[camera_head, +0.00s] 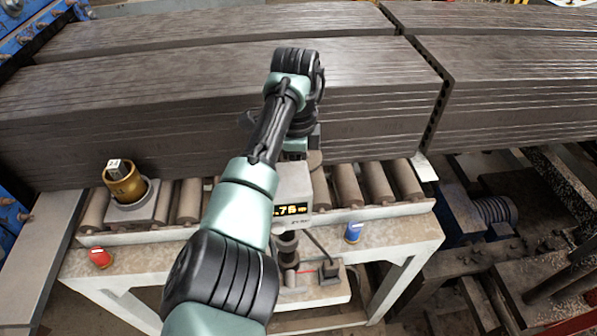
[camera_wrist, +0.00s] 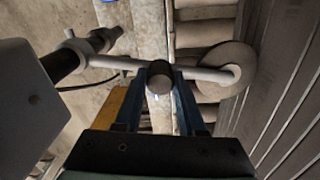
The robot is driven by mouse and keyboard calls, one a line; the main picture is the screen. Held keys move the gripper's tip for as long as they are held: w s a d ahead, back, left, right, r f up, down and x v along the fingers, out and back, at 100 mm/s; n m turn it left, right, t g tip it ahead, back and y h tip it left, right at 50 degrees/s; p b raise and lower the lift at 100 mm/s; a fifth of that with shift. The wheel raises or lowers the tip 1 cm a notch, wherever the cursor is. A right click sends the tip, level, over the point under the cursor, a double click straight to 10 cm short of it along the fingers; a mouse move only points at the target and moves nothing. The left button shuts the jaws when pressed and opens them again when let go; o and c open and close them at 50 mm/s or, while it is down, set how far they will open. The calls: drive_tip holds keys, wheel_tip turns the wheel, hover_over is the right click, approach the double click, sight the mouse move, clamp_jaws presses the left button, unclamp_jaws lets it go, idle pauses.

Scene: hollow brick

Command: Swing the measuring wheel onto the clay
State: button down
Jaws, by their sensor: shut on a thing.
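The measuring wheel (camera_wrist: 232,62) is a grey-brown disc on the end of a pale rod (camera_wrist: 208,74) in the wrist view. The rod runs left to a dark pivot post (camera_wrist: 75,57). My gripper (camera_wrist: 158,98) is shut on a round knob (camera_wrist: 158,81) on this rod. The dark grey clay (camera_head: 200,100) is a long ribbed column in the head view; its side also shows in the wrist view (camera_wrist: 290,85). The wheel's rim is at the clay's near edge; I cannot tell whether they touch. In the head view my arm hides the gripper and most of the wheel.
A display box (camera_head: 293,190) with yellow digits stands on the post beside my arm. Rollers (camera_head: 375,183) run along the frame. A brass cylinder (camera_head: 125,185) stands at left. A red piece (camera_head: 100,258) and a blue piece (camera_head: 353,232) are on the front ledge.

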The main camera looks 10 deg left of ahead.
drive_tip(key=shift+a+r, duration=0.15)
drive_tip(key=c, duration=0.5)
unclamp_jaws()
wheel_tip(320, 180, up, 13)
drive_tip(key=b, duration=0.2)
